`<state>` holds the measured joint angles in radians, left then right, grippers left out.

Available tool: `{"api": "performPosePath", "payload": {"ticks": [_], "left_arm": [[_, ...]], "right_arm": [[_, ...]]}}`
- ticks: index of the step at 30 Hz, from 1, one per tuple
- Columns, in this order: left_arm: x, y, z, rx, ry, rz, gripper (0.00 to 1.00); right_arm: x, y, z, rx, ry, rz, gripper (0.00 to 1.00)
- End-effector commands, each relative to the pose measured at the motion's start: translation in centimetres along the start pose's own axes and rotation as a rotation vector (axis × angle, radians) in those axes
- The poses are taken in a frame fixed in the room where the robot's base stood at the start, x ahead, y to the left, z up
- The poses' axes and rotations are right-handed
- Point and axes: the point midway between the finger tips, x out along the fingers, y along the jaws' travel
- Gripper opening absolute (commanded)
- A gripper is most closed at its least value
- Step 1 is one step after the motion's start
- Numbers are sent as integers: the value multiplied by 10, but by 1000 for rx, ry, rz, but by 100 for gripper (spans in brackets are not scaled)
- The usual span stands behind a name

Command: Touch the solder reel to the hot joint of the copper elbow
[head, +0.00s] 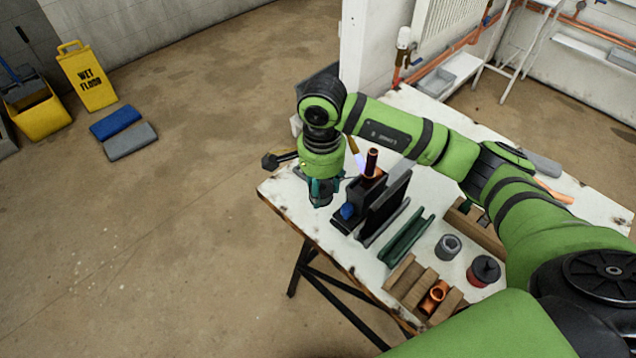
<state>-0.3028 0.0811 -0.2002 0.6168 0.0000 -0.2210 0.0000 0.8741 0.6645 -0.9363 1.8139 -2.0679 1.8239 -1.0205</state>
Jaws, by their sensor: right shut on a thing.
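My right gripper (322,187) points down at the table's left end, its teal fingers shut on a small dark grey round thing, which looks like the solder reel (321,198); the fingers hide part of it. A thin line seems to run from it towards the copper. The copper elbow (372,173) sits at the top of a black vise-like holder (375,200), to the right of my gripper, with a dark upright tube end above it. A pale flame-like tip shows beside it. Whether solder touches the joint is too small to tell. My left gripper is out of view.
The white worktable (345,248) also bears a green channel (406,238), a grey ring (447,247), a red and black tin (483,270) and a wooden rack (408,280) with a copper fitting (433,297). A white wall panel (366,45) stands behind.

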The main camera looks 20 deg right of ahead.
Motion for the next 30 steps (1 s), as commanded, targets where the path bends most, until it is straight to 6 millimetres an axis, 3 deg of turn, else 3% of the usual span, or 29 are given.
{"api": "performPosePath", "payload": {"ticks": [30], "left_arm": [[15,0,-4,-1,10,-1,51]], "right_arm": [[8,3,-18,1,1,-2,4]]}}
